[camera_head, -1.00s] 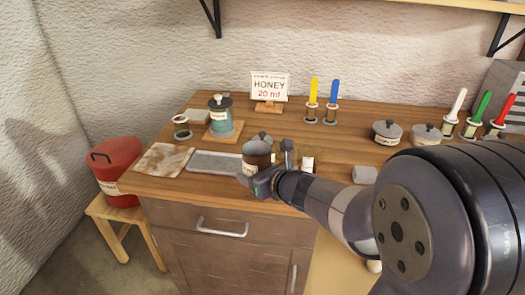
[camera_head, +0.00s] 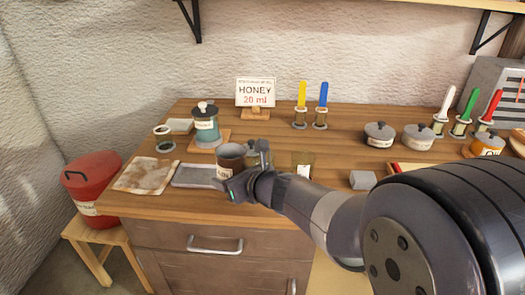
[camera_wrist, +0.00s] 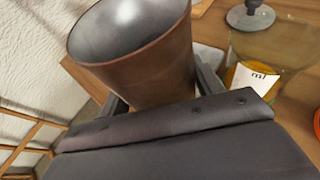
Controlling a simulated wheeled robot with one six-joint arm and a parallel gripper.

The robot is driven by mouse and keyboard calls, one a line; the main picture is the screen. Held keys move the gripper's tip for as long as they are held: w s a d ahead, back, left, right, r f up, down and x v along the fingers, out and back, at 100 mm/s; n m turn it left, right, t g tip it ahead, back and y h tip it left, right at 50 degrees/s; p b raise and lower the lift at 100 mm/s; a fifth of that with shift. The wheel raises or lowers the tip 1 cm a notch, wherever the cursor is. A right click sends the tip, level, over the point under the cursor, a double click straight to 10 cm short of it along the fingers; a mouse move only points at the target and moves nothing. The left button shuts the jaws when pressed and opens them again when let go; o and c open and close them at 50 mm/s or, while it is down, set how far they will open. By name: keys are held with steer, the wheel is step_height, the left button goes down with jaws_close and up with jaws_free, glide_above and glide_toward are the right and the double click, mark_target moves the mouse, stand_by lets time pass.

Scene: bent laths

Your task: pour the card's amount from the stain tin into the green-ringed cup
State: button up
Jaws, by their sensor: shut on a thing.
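My gripper (camera_head: 244,182) is shut on a brown, open-topped tin (camera_head: 230,158) and holds it upright or nearly so above the worktop's front left. In the wrist view the tin (camera_wrist: 135,55) fills the space between the jaws; its grey inner wall shows, but no contents do. A small cup with a dark ring (camera_head: 164,139) stands at the left; I cannot tell whether its ring is green. The card (camera_head: 255,92) reads "HONEY 20 ml". A clear vessel with a white label (camera_head: 304,164) stands right of my gripper, with yellow inside in the wrist view (camera_wrist: 262,62).
A grey tray (camera_head: 190,177) and a stained cloth (camera_head: 146,175) lie left of the tin. A blue-green lidded jar (camera_head: 206,127) stands behind. Yellow and blue sticks (camera_head: 302,95) stand in holders. Lidded pots (camera_head: 379,134) and a grey block (camera_head: 362,180) are at the right.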

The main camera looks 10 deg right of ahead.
mark_target(237, 146)
steer(key=r+p, duration=0.2)
steer(key=p, duration=0.1)
steer(key=r+m+y+p, duration=0.1)
steer(key=r+p, duration=0.1)
steer(key=p, duration=0.1)
steer(key=d+r+m+p, duration=0.1)
steer(key=r+p, duration=0.2)
steer(key=shift+w+y+p, duration=0.2)
steer(key=shift+y+p, duration=0.2)
steer(key=shift+w+d+m+g+y+p, duration=0.2)
steer(key=shift+d+m+g+y+p, duration=0.15)
steer(key=shift+m+p, duration=0.55)
steer(key=p, duration=0.1)
steer(key=r+m+p, duration=0.1)
steer(key=shift+w+d+y+p, duration=0.2)
steer(key=shift+d+y+p, duration=0.1)
steer(key=shift+d+y, duration=0.05)
steer(key=shift+f+m, duration=0.3)
steer(key=shift+f, duration=0.05)
steer(key=shift+s+a+f+m+y, duration=0.1)
steer(key=shift+f+m+y, duration=0.05)
steer(key=shift+m+y, duration=0.25)
steer(key=shift+a+f+m+y, duration=0.1)
steer(key=shift+m+y, duration=0.2)
steer(key=shift+m, duration=0.2)
steer(key=shift+r+m+p, duration=0.35)
steer(key=shift+m+p, duration=0.05)
steer(key=shift+p, duration=0.2)
